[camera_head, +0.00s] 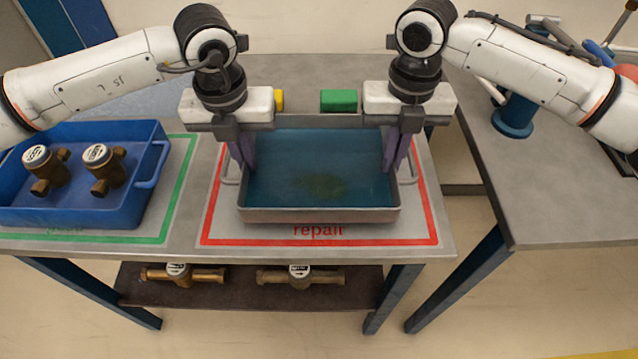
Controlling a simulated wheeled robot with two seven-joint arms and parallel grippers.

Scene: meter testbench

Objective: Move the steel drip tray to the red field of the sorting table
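The steel drip tray (320,215) is a shallow rectangular pan with a blue-green inside and a darker patch in the middle. It is over the red-outlined field (432,220) marked "repair", within the red lines as far as I can see. I cannot tell if it rests fully on the table. My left gripper (244,160) points down at the tray's left wall, by the left handle (229,172). My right gripper (396,158) points down at the right wall, by the right handle (410,170). Whether the fingers are closed on the tray is not clear.
A blue crate (90,214) with two brass meters (103,168) stands on the green field of the sorting table (210,236), at left. A green block (338,100) lies behind the tray. More meters (300,275) lie on the lower shelf. A grey bench (560,190) stands at right.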

